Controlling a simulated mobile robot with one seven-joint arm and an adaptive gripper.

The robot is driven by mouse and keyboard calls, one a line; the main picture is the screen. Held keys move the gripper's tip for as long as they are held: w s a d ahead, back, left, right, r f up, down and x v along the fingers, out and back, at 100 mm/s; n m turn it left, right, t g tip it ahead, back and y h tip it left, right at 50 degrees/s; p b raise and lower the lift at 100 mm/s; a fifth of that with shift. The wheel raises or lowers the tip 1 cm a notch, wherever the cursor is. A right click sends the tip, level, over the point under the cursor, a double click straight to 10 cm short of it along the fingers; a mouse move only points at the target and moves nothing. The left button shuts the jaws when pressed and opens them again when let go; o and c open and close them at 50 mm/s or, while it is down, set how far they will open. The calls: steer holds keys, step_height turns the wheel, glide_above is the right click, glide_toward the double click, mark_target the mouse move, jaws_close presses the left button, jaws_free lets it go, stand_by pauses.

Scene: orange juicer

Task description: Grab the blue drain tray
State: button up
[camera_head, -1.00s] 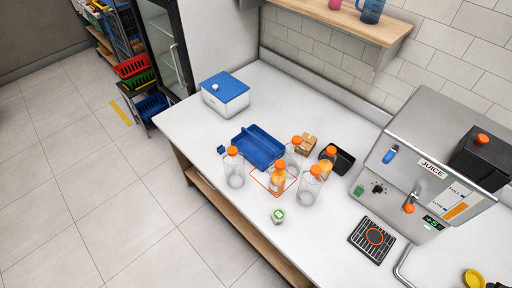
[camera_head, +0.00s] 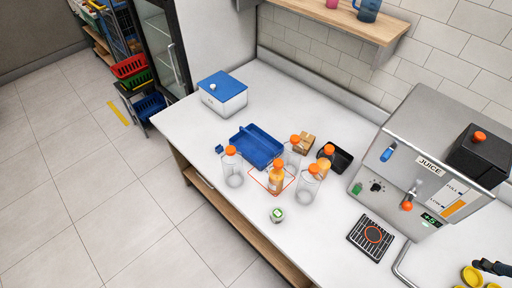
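The blue drain tray (camera_head: 262,143) lies on the white counter, left of the middle of the head view. It is a shallow rectangular tray, and several orange-capped bottles stand close to its front and right. A clear bottle (camera_head: 232,172) stands at its front left corner and hides a bit of it. A dark jointed piece (camera_head: 491,267), which looks like part of my gripper, shows at the lower right edge, far from the tray. Most of it is cut off, so I cannot tell whether it is open or shut.
An orange-filled bottle (camera_head: 276,181), a small cardboard box (camera_head: 303,144) and a black container (camera_head: 343,159) stand right of the tray. The steel juicer (camera_head: 420,165) stands farther right. A white box with a blue lid (camera_head: 222,95) is behind left. The counter's left front is clear.

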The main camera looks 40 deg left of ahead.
steer(key=w+a+m+g+y, duration=0.2)
steer(key=w+a+m, duration=0.5)
steer(key=w+a, duration=1.5)
steer(key=w+a+f+m+p, duration=0.1)
steer(key=w+a+f, duration=0.1)
steer(key=a, duration=0.3)
steer(key=w+a+f+m, duration=0.1)
steer(key=w+a, duration=0.2)
steer(key=a, duration=0.3)
steer(key=m+g+y+p, duration=0.1)
steer(key=m+g, duration=0.3)
steer(key=m, duration=0.5)
glide_above(256, 138)
steer(key=d, duration=0.4)
step_height(256, 138, down, 32)
steer(key=shift+a+r, duration=0.15)
steer(key=shift+a, duration=0.1)
steer(key=shift+x, duration=4.3)
